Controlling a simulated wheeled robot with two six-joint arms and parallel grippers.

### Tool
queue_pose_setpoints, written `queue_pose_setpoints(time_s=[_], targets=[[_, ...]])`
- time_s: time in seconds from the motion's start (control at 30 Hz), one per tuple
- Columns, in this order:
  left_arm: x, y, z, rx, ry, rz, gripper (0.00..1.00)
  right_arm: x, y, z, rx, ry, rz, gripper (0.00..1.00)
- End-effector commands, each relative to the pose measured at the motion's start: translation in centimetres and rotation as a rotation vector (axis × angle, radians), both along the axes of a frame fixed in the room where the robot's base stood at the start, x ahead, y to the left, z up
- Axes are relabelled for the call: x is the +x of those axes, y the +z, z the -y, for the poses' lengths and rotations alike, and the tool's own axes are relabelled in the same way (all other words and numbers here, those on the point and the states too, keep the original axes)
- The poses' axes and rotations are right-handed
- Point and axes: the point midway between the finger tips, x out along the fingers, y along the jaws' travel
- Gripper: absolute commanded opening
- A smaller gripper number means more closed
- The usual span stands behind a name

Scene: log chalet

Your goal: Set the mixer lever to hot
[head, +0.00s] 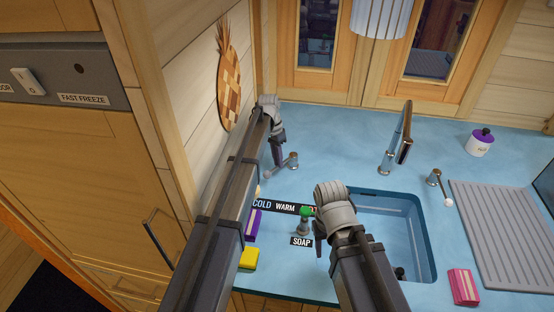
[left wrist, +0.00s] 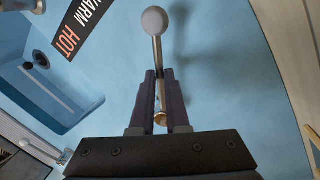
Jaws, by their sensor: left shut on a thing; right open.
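The mixer lever (head: 287,162) is a metal stem with a white ball tip. My left gripper (head: 279,157) is at the lever. In the left wrist view the lever stem (left wrist: 158,58) rises between the fingers of my left gripper (left wrist: 160,88), which is shut on it; the ball sticks out beyond the fingertips. A black label strip (head: 275,205) reads COLD, WARM; HOT is partly hidden in the head view but legible in the left wrist view (left wrist: 76,32). My right gripper (head: 320,238) is open near the soap pump.
A green-topped soap pump (head: 305,222) stands close to my right gripper. The sink (head: 425,240) is to its right, with a tall faucet (head: 390,160) behind. A second white-tipped handle (head: 436,178) stands farther right. A purple sponge (head: 253,225) and yellow sponge (head: 248,258) lie left.

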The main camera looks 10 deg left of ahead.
Motion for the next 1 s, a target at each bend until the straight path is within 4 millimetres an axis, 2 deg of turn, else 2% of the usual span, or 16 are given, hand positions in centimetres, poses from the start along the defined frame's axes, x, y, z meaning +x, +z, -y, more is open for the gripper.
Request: queue_pose_setpoints(time_s=[0.5, 1.0], targets=[[-1.8, 0.0, 3.3, -0.002, 0.455, 0.001, 0.0, 0.0, 0.0, 0.0, 0.0, 0.0, 0.0, 0.5], [-1.6, 0.0, 7.0, -0.001, 0.924, 0.001, 0.0, 0.0, 0.0, 0.0, 0.0, 0.0, 0.0, 0.5]])
